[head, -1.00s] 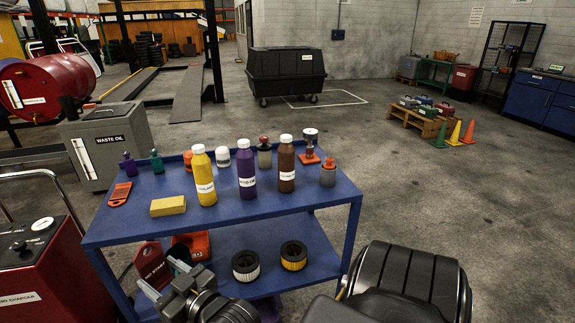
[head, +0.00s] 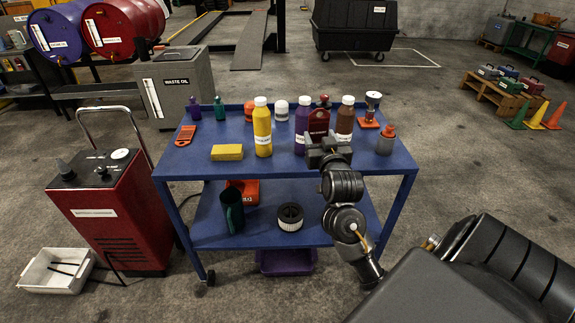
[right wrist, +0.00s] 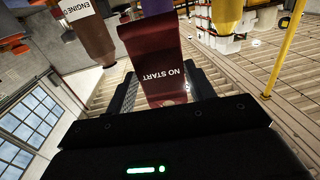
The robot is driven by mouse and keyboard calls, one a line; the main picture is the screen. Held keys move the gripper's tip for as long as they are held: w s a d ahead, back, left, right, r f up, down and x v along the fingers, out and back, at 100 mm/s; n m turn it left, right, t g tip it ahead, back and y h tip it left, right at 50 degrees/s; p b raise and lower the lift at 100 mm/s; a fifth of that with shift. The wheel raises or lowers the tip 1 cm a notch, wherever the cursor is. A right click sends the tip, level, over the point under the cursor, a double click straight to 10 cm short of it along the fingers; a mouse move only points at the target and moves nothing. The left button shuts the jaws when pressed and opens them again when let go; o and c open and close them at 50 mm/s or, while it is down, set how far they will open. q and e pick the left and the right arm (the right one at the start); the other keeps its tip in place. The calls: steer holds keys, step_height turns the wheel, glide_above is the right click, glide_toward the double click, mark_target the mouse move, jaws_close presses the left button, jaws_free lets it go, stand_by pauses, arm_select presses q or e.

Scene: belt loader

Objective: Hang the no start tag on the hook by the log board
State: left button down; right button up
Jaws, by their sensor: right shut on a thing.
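The no start tag (head: 319,122) is a dark red tag. My right gripper (head: 326,146) is shut on it and holds it above the blue cart's top shelf, in front of the purple and brown bottles. In the right wrist view the tag (right wrist: 165,62) stands between the fingers, with its NO START lettering upside down in the picture. My left gripper is not in view. No hook or log board can be made out in these frames.
The blue cart (head: 205,172) carries a yellow bottle (head: 262,130), a purple bottle (head: 301,128), a brown bottle (head: 344,118) and a yellow sponge (head: 227,153). A red battery charger (head: 115,220) stands left. Floor right of the cart is open.

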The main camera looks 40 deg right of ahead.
steer(key=s+d+r+m+g+h, duration=0.1)
steer(key=d+r+h, duration=0.1)
steer(key=d, duration=0.3)
steer(key=w+a+f+p, duration=0.3)
steer(key=w+a+f, duration=0.5)
steer(key=w+f, duration=0.2)
step_height(320, 180, down, 3)
steer(key=shift+w+a+r, duration=0.15)
steer(key=shift+w+a, duration=0.15)
steer(key=shift+w, duration=0.05)
steer(key=shift+f, duration=0.2)
steer(key=o, duration=0.9)
steer(key=shift+o, duration=0.2)
steer(key=shift+r, duration=0.1)
